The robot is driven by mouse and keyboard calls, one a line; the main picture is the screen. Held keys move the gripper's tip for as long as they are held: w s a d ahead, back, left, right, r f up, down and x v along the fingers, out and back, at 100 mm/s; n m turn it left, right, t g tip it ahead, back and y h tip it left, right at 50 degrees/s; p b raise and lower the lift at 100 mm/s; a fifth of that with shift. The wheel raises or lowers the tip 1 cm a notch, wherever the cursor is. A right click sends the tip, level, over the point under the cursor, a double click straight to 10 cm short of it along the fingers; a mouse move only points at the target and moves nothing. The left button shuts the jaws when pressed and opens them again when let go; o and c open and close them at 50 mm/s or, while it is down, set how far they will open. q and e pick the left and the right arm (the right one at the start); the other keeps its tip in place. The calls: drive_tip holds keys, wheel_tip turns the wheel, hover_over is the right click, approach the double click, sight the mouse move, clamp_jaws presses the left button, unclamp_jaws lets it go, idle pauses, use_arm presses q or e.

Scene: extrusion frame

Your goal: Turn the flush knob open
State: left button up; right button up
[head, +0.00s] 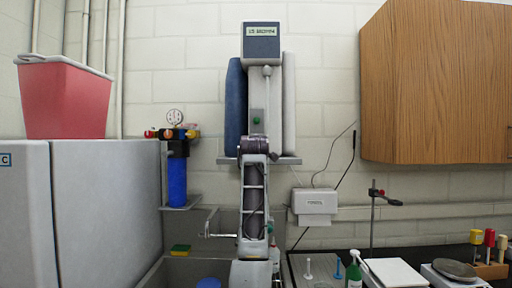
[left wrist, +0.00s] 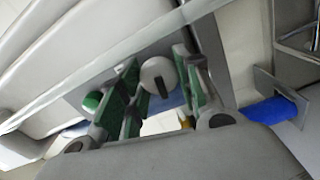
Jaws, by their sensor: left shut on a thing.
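The flush knob (left wrist: 155,72) is a round pale knob with a dark slot mark, seen between my left fingers in the left wrist view. My left gripper (left wrist: 160,92) has green-padded fingers on both sides of the knob and is shut on it. In the head view my left arm rises in the middle, and my left gripper (head: 254,144) is at the lower front of the water unit (head: 262,45), hiding the knob there. A green button (head: 256,120) shows just above the gripper. My right gripper is in neither view.
A blue panel (head: 236,105) and a white panel (head: 289,105) flank the unit. A blue filter with gauge (head: 177,180) hangs at left, beside a grey cabinet (head: 105,205). A wooden cupboard (head: 435,85) is at right, above a bench with a green bottle (head: 354,270).

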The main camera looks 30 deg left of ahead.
use_arm(q)
drive_tip(key=shift+f+n, duration=0.1)
drive_tip(key=shift+n, duration=1)
drive_tip(key=o, duration=1)
drive_tip(key=shift+s, duration=0.1)
drive_tip(key=shift+v, duration=5.95)
drive_tip(key=shift+a, duration=0.1)
